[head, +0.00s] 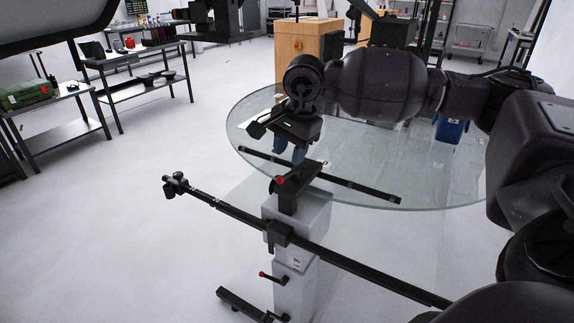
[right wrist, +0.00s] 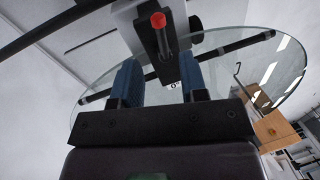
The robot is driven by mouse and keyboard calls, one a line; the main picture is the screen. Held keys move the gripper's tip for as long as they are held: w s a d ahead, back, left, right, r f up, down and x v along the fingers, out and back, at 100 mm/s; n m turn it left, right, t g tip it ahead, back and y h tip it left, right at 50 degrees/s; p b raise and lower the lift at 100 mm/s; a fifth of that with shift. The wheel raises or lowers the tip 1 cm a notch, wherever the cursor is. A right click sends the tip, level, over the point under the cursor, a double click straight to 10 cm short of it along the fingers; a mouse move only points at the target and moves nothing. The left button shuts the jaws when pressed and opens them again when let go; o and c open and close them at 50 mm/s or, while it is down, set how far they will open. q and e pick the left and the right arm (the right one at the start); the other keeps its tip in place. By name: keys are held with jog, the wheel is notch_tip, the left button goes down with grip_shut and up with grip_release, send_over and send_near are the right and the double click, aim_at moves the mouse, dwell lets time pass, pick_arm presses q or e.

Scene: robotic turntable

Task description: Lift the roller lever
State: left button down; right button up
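The roller lever (head: 280,181) is a short dark lever with a red tip, on the black block atop the grey post at the glass turntable's near edge. In the right wrist view the roller lever (right wrist: 161,33) stands in line with the gap between my fingers. My right gripper (head: 288,154) is just above and behind the lever, pointing down. Its two blue fingers are apart with nothing held between them; the right gripper (right wrist: 160,68) shows the same in the wrist view. I cannot tell whether a finger touches the block. My left gripper is not in view.
The round glass turntable (head: 420,190) has a black bar (head: 350,184) across it. A long black rod (head: 345,261) crosses the grey post (head: 290,290) in front. A second red-tipped lever (head: 264,274) sits lower.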

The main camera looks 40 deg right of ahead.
jog(key=shift+s+d+r, duration=0.1)
jog(key=shift+s+r, duration=0.1)
jog(key=shift+r, duration=0.75)
jog(key=shift+s+r, duration=0.15)
jog(key=shift+r, duration=0.8)
jog(key=s+a+f+m+t+y, duration=0.2)
jog(key=s+a+f+m+y, duration=0.1)
jog(key=a+f+m+y, duration=0.55)
jog(key=s+a+f+m+t+y, duration=0.1)
jog(key=s+a+f+m+y, duration=0.3)
jog(key=a+m+y, duration=0.65)
jog(key=s+d+f+m+t+h, duration=0.1)
jog(key=d+f+m+t+h, duration=0.2)
jog(key=f+m+t+h, duration=0.65)
jog(key=s+d+f+m+t+h, duration=0.1)
jog(key=d+f+m+t+h, duration=0.2)
jog(key=m, duration=1.2)
jog(key=s+d+f+m+g+h, duration=0.2)
jog(key=s+f+m+g+h, duration=0.1)
jog(key=s+f+m, duration=0.3)
jog(key=s+d+f+m+g+h, duration=0.2)
jog(key=s+f+m, duration=0.4)
jog(key=f, duration=0.3)
jog(key=shift+s+d+m+g+h, duration=0.35)
jog(key=shift+s+g+h, duration=0.5)
jog(key=shift+h, duration=0.3)
